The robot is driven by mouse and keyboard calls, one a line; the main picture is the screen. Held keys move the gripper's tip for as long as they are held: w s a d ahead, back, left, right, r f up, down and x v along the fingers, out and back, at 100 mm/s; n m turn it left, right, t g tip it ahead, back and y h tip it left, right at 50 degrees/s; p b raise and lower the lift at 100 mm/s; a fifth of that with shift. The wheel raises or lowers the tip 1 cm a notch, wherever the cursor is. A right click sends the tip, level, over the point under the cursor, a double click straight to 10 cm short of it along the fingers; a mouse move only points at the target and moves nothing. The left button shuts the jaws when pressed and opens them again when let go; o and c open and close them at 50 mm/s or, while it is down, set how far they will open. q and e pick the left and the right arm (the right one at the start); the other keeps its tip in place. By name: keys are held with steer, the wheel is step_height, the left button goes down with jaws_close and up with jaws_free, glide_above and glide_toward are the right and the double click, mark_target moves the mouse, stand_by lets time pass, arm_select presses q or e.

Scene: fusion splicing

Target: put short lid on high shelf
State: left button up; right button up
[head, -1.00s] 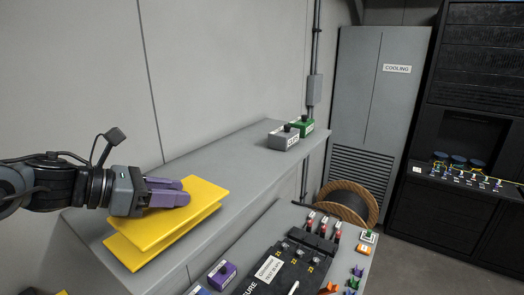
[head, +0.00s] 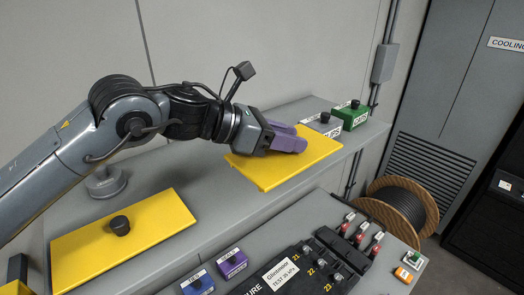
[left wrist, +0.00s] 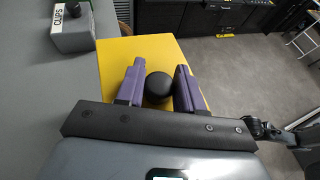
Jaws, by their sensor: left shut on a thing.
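My left gripper (head: 296,137) is shut on the black knob (left wrist: 158,86) of a yellow lid (head: 268,172). The lid is a flat rectangular plate, held roughly level at the far part of the high grey shelf (head: 150,170), by its front edge. I cannot tell whether it touches the shelf. The left wrist view shows the lid (left wrist: 185,52) under the purple fingers, with the knob between them. A second yellow lid (head: 85,250) with a black knob lies on the near left part of the shelf and looks longer. My right gripper is not in view.
Grey CLIPS (head: 325,124) and green (head: 352,114) boxes stand just beyond the held lid. A grey round object (head: 105,182) sits behind the second lid. Below are a black splicing case (head: 300,268), small purple (head: 232,263) and blue boxes, and a cable reel (head: 400,205).

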arm_select(q)
steer(key=w+a+f+p, duration=0.1)
steer(key=w+a+f, duration=0.1)
steer(key=w+a+f+p, duration=0.1)
steer(key=w+a+f, duration=0.1)
steer(key=w, duration=0.1)
steer(key=w+a+f+p, duration=0.2)
steer(key=w, duration=0.1)
steer(key=shift+w+a+f, duration=0.1)
steer(key=shift+w+a, duration=0.05)
steer(key=shift+a, duration=0.05)
steer(key=shift+f+p, duration=0.9)
steer(key=shift+f, duration=1.1)
steer(key=shift+w+f, duration=0.1)
steer(key=shift+f, duration=0.15)
steer(key=o, duration=1.1)
steer(key=shift+o, duration=0.2)
